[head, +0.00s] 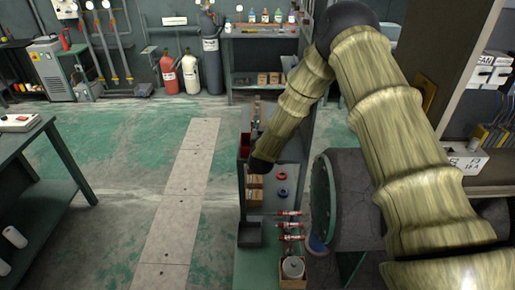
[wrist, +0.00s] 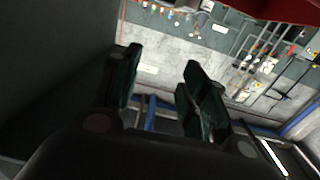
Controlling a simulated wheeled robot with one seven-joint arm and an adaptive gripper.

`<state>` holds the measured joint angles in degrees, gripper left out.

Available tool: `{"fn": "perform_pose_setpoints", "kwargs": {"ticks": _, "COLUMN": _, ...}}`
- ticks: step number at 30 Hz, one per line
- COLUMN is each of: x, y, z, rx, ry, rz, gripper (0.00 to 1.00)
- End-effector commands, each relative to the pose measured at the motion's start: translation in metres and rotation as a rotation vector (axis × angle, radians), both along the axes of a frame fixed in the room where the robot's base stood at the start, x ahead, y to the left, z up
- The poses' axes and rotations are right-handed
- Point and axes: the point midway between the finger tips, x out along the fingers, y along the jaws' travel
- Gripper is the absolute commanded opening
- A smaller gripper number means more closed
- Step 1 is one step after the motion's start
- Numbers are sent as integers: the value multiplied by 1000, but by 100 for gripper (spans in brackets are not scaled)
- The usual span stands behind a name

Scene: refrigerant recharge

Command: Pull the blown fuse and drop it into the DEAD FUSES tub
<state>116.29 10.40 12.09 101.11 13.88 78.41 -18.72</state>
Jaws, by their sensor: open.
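My gripper (wrist: 163,62) is open in the wrist view, with its two dark fingers apart and nothing visible between them. In the head view my arm reaches down to a narrow green cart, and its dark end is beside a red bin (head: 245,146); the fingers cannot be made out there. I cannot identify the blown fuse in either view. No tub with a readable DEAD FUSES label shows. A white box (head: 468,163) with small dark markings is at the right, partly behind my arm.
The cart (head: 251,262) carries red-and-silver cylindrical parts (head: 290,225) and red and blue rings. A green workbench (head: 30,140) is at the left. The floor between is clear. Gas cylinders (head: 190,72) stand behind.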

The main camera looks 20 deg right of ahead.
Motion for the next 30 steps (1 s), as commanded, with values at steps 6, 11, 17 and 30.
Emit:
{"fn": "perform_pose_setpoints", "kwargs": {"ticks": 6, "x": -35, "y": 12, "z": 0, "rx": 1, "ry": 2, "rz": 2, "gripper": 44}}
{"fn": "perform_pose_setpoints", "kwargs": {"ticks": 11, "x": -64, "y": 21, "z": -1, "rx": 0, "ry": 3, "rz": 1, "gripper": 44}}
{"fn": "perform_pose_setpoints", "kwargs": {"ticks": 17, "x": -90, "y": 30, "z": 0, "rx": 1, "ry": 2, "rz": 2, "gripper": 44}}
{"fn": "perform_pose_setpoints", "kwargs": {"ticks": 30, "x": -104, "y": 33, "z": 0, "rx": 1, "ry": 1, "rz": 0, "gripper": 44}}
